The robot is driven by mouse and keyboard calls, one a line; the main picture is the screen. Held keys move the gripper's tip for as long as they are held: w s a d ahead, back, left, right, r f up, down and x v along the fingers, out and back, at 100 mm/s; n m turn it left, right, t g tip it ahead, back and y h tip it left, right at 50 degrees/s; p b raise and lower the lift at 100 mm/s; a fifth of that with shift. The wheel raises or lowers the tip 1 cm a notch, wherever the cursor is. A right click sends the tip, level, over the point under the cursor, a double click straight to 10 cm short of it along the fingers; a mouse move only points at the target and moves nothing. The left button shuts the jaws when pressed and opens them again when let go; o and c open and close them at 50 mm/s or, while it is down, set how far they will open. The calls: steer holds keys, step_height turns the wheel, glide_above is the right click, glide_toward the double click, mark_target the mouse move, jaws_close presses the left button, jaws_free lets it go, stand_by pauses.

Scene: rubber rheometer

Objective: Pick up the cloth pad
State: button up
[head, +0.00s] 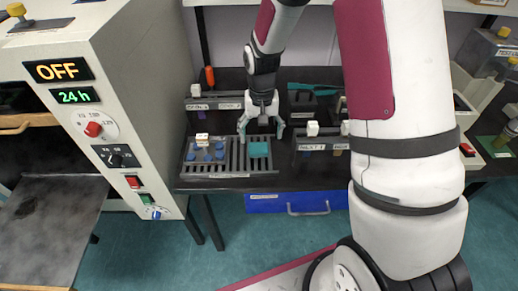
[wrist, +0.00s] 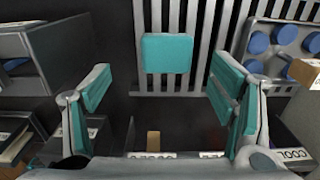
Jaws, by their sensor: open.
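A teal square pad, which looks like the cloth pad (head: 259,149), lies on the slatted grey rack (head: 231,171) in the head view. In the wrist view the pad (wrist: 167,53) lies flat on the slats at the top middle. My gripper (head: 261,130) is open and empty above the bench, just behind the pad in the head view. In the wrist view its teal-lined fingers (wrist: 160,92) are spread wide, and the pad shows beyond them, between their lines. No finger appears to touch the pad.
Blue round pieces (head: 205,153) sit on the tray left of the slats. A grey holder (head: 312,148) stands to the right of the rack. A large white machine (head: 139,110) with an OFF display stands on the left. A blue drawer (head: 290,202) is below the bench.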

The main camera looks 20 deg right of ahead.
mark_target(258, 147)
steer(key=shift+w+a+f, duration=0.15)
steer(key=shift+a+f, duration=0.05)
steer(key=shift+f, duration=1.15)
steer(key=shift+w+a+f, duration=0.1)
steer(key=shift+a+f, duration=0.05)
steer(key=shift+f, duration=1.2)
steer(key=c, duration=1.1)
